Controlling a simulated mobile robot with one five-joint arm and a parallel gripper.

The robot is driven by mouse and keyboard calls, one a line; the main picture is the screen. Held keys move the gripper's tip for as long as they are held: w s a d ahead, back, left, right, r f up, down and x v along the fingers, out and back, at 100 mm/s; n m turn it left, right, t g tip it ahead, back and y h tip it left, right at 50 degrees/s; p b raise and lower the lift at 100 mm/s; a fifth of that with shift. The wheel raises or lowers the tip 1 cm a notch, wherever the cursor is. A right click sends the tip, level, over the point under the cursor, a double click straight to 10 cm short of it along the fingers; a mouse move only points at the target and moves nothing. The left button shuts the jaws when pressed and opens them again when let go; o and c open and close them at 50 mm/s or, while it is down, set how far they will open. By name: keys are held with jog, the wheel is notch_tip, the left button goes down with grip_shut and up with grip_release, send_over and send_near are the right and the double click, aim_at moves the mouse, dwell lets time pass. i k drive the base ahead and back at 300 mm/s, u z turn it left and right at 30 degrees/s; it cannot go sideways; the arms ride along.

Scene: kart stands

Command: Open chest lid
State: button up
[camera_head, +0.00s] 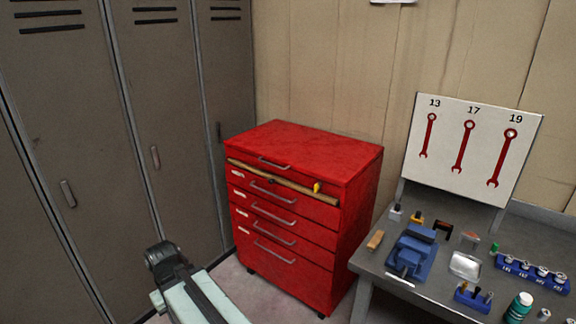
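The red tool chest (282,222) stands in the corner between the lockers and the workbench. Its red lid (305,148) lies shut on top, with a grey handle (274,164) on its front edge. Below the lid are several drawers with grey bar handles, all looking shut. A tan strip (285,183) runs across the front just under the lid, with a small yellow piece near its right end. My arm shows at the lower left, in front of the chest and apart from it. Its dark end, my gripper (160,254), points away; its fingers cannot be made out.
Grey lockers (160,110) line the left side, close to the chest. A workbench (400,287) at the right carries a blue vise (412,252), sockets, a green bottle (518,307) and small tools. A wrench board (470,150) stands behind it. Some floor shows before the chest.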

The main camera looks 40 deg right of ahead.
aim_at(337, 160)
jog(key=z, duration=0.15)
jog(key=i, duration=1)
